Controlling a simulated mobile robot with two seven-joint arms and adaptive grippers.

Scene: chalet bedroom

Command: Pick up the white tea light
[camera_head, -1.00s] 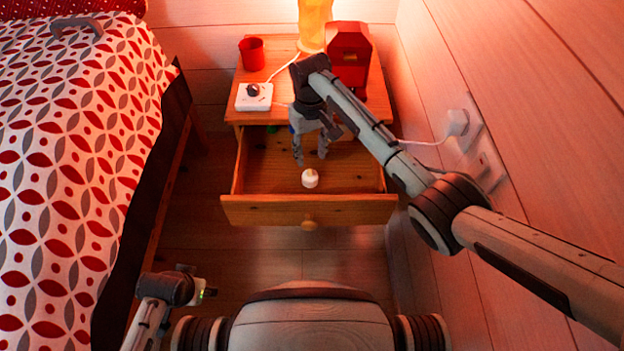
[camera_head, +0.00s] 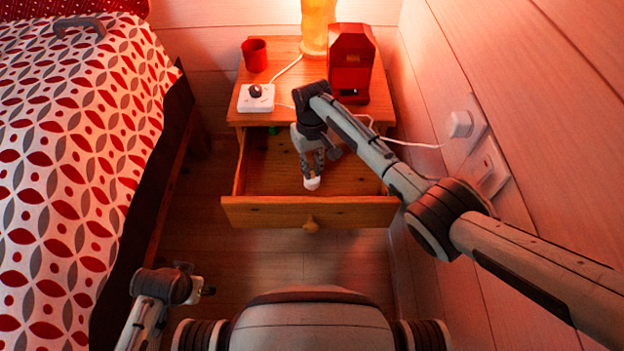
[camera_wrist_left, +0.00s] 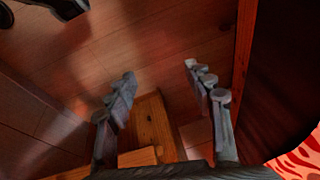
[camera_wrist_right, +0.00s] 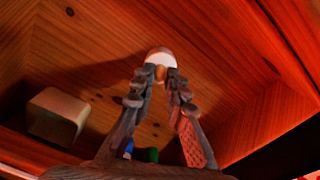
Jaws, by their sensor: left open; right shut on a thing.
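The white tea light (camera_head: 312,183) is in the open wooden drawer (camera_head: 258,209), near its front. My right gripper (camera_head: 312,176) reaches down into the drawer and is shut on the tea light. In the right wrist view the tea light (camera_wrist_right: 160,56) shows between the fingertips of the right gripper (camera_wrist_right: 165,78), which hide part of it. I cannot tell whether it still touches the drawer floor. My left gripper (camera_wrist_left: 160,85) is open and empty, beside the bed and away from the drawer.
On the nightstand top (camera_head: 285,68) stand a red cup (camera_head: 254,54), a white box with a dark knob (camera_head: 255,98), a red box (camera_head: 352,62) and a lit lamp (camera_head: 317,25). A pale block (camera_wrist_right: 57,115) lies in the drawer. The bed (camera_head: 75,120) bounds the left, a wall the right.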

